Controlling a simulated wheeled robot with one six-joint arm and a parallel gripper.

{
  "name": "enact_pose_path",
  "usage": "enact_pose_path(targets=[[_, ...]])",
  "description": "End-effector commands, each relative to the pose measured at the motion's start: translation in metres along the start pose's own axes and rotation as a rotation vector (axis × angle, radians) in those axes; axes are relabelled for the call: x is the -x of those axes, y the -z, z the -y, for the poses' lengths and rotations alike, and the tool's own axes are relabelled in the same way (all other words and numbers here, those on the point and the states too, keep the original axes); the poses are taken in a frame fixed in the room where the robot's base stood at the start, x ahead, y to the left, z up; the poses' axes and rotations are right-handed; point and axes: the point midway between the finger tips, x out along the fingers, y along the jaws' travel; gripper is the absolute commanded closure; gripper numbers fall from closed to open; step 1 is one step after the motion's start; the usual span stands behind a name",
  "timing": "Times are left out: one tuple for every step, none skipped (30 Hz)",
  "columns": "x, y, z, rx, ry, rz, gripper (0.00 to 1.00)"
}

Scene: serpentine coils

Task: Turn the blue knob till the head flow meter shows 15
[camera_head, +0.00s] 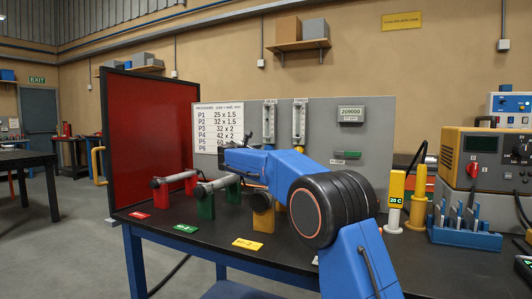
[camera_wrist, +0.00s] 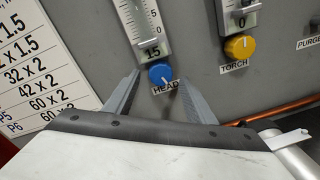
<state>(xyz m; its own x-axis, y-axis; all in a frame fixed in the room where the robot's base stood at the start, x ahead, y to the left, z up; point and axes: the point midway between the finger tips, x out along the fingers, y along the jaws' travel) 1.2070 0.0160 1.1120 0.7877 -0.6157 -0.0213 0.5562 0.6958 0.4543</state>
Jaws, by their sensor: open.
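The blue knob (camera_wrist: 161,74) sits on the grey panel above a label reading HEAD, in the upper middle of the wrist view. My gripper (camera_wrist: 160,78) is open, with one finger on each side of the blue knob. I cannot tell whether either finger touches it.
The yellow torch knob (camera_wrist: 239,46) is right of my right finger, with a readout of 0 above it. A copper pipe (camera_wrist: 270,113) runs along the lower right. In the head view, pipe stands fill the bench left of my arm, and a red screen (camera_head: 150,130) stands behind them.

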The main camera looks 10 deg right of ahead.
Motion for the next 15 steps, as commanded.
enact_pose_path(targets=[[0.011,0.0,-0.001,0.001,-0.002,-0.002,0.5],[0.017,0.0,-0.001,0.001,-0.002,-0.002,0.5],[0.025,0.0,-0.001,0.001,-0.003,-0.002,0.5],[0.031,0.0,-0.001,0.001,-0.002,-0.002,0.5],[0.037,0.0,-0.001,0.0,-0.002,-0.001,0.5],[0.045,0.001,-0.001,0.001,-0.002,-0.002,0.5],[0.051,0.0,-0.001,0.001,-0.003,-0.002,0.5],[0.057,0.0,-0.001,0.001,-0.003,-0.001,0.5],[0.065,0.0,-0.001,0.001,-0.002,-0.001,0.5],[0.071,0.001,-0.001,0.002,-0.002,-0.002,0.5],[0.077,0.001,-0.001,0.002,-0.003,-0.002,0.5],[0.085,0.0,-0.001,0.001,-0.003,-0.001,0.5],[0.091,0.0,-0.001,0.001,-0.002,-0.001,0.5],[0.097,0.001,-0.001,0.001,-0.003,-0.001,0.5],[0.105,0.001,-0.001,0.001,-0.003,-0.001,0.5]])
